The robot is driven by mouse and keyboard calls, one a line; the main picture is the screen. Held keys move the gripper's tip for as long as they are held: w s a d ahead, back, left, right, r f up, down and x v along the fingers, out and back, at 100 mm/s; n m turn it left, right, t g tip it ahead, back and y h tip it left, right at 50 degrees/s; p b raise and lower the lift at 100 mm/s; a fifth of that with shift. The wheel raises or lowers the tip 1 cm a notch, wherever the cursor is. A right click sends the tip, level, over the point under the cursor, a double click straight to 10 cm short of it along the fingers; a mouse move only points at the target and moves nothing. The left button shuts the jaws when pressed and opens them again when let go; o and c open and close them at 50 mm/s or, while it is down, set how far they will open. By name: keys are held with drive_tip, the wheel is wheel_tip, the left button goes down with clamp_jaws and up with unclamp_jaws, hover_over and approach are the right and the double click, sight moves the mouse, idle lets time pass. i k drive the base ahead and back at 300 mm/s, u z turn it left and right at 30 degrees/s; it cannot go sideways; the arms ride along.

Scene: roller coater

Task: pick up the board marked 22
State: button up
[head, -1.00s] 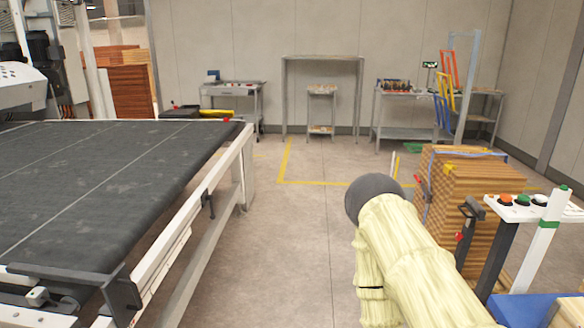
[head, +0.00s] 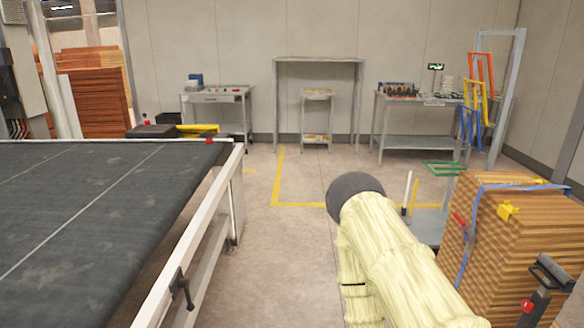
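No board with a readable 22 shows in the head view. A stack of wooden boards (head: 515,240) stands at the right, with a blue strap and a yellow clip (head: 508,210) on it. No number on it can be read. My arm, in a pale yellow cover, reaches up from the bottom right of centre. My gripper is not visible; only the dark rounded part of the arm shows at its far end.
A dark conveyor belt (head: 90,200) with a white frame fills the left. Open floor (head: 270,240) lies between it and the board stack. Work tables (head: 215,95) (head: 420,97) and a tall frame stand along the back wall. More wood stacks (head: 98,100) stand at back left.

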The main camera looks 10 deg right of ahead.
sight(484, 180)
drive_tip(key=z, duration=0.15)
drive_tip(key=i, duration=1.65)
drive_tip(key=z, duration=1)
drive_tip(key=i, duration=1.7)
drive_tip(key=z, duration=0.7)
